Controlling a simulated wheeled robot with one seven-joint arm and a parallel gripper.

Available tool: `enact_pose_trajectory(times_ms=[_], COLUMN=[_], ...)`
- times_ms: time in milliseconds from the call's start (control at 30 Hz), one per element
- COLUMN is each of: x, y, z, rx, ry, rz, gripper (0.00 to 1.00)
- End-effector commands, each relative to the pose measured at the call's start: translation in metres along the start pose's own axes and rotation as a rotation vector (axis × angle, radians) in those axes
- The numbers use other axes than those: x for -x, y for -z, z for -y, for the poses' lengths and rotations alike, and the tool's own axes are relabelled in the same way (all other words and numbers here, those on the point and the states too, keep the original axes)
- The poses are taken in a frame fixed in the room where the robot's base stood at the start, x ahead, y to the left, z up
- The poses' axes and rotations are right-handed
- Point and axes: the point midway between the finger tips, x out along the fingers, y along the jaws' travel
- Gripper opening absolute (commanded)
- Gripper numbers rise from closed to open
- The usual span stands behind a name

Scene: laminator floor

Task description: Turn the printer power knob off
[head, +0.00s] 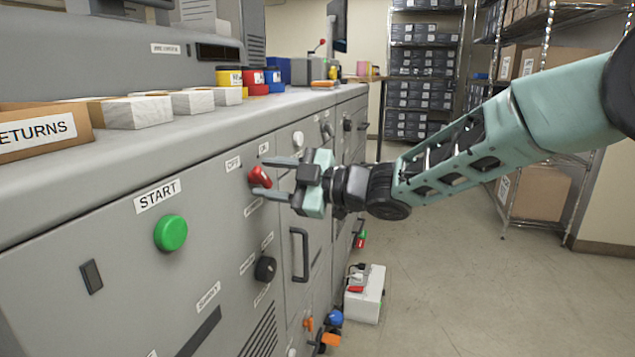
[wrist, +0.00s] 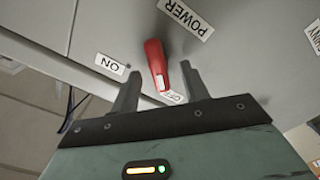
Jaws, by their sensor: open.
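The red power knob (head: 259,178) sits on the grey printer front, between the OFF label (head: 233,163) and ON label (head: 263,148) above and a label below it. In the wrist view the red knob (wrist: 155,60) has a white mark at its end. That end lies close to the OFF label (wrist: 173,97), away from the ON label (wrist: 110,64). The POWER label (wrist: 186,18) is at its other end. My gripper (head: 260,176) is open at the panel, one finger above and one below the knob. In the wrist view the fingers of my gripper (wrist: 160,70) stand apart on either side of it.
A green START button (head: 171,233), a black knob (head: 265,269) and a door handle (head: 300,254) are on the same front. A white box (head: 365,294) stands on the floor beside the machine. The floor to the right is mostly clear.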

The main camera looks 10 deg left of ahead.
Motion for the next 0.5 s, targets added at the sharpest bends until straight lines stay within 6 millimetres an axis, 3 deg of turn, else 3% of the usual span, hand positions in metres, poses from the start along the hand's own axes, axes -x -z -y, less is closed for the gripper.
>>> enact_pose_trajectory(times_ms=[500], x=[0.117], y=[-0.001], z=[-0.002], rx=[0.000], ry=[-0.002], rz=[0.005], gripper=[0.45])
